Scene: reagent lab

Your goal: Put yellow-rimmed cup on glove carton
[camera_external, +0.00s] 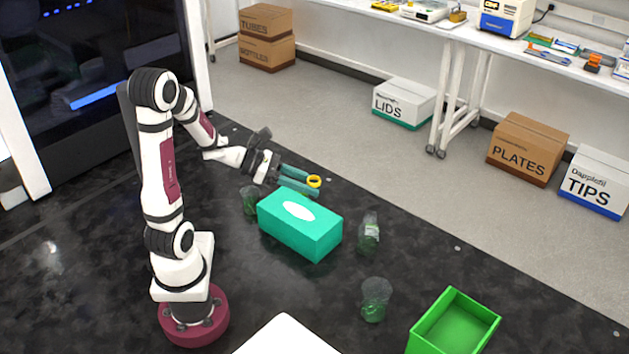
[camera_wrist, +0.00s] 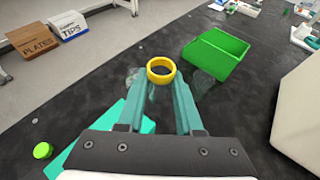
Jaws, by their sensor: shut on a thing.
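The yellow-rimmed cup shows mainly as a yellow ring (camera_external: 314,181) at the tips of my gripper (camera_external: 305,181); the ring also shows in the wrist view (camera_wrist: 161,62). My gripper (camera_wrist: 163,86) is shut on the cup, with one teal finger on each side. The cup's body is hard to make out. The glove carton (camera_external: 289,233) is a teal box with a white oval on top, standing on the dark bench. In the external view the gripper and cup appear above and behind it, apart from it. Part of the carton shows at left in the wrist view (camera_wrist: 92,132).
Clear greenish cups stand left of the carton (camera_external: 249,201), right of it (camera_external: 369,235) and nearer the front (camera_external: 375,300). An open green bin (camera_external: 455,325) is at front right. A small green round object (camera_wrist: 42,150) shows in the wrist view. The carton's top looks clear.

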